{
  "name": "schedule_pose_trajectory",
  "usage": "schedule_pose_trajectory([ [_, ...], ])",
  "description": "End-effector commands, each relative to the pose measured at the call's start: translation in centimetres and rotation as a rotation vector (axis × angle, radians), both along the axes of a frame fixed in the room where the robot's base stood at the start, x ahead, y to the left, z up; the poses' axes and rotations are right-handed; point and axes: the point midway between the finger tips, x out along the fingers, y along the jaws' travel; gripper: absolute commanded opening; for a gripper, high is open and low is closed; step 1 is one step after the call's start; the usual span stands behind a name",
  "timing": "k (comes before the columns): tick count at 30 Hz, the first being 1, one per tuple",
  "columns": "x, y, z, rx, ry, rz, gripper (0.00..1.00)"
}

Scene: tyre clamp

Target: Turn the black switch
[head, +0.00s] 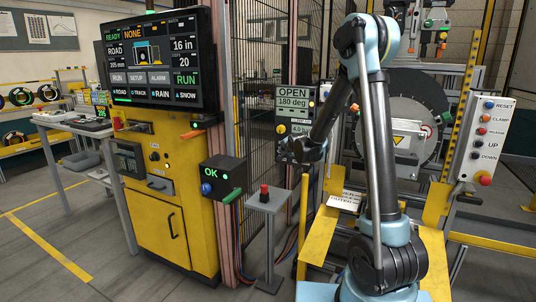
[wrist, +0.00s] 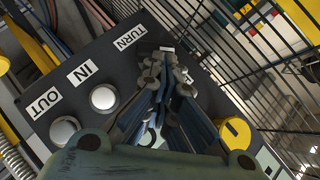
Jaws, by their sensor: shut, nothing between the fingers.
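My gripper (wrist: 168,62) is shut and empty, its fingers together over the grey control panel (wrist: 100,55). Its tips are just below the TURN label (wrist: 130,38). No black switch shows clearly; the fingers cover the panel below that label, and I cannot tell whether they touch anything there. The IN label (wrist: 82,73) and OUT label (wrist: 44,103) each have a round white button beside them. In the head view, my gripper (head: 310,150) is at the lower part of the box under the OPEN 180 deg display (head: 293,98).
A yellow knob (wrist: 235,133) is on the panel, right of the fingers. A black wire fence (head: 275,65) stands behind the box. The tyre machine (head: 405,125) is at the right, and a pedestal with a red button (head: 264,192) stands at the lower left of the box.

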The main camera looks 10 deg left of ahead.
Motion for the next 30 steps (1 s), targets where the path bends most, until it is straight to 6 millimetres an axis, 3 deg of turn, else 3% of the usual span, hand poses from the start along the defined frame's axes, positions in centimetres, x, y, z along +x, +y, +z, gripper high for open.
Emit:
schedule_pose_trajectory([
  [4, 0.9, -1.4, 0.3, -0.023, 0.004, -0.019, 0.0],
  [30, 1.1, -0.3, 0.6, -0.021, 0.001, -0.011, 0.0],
])
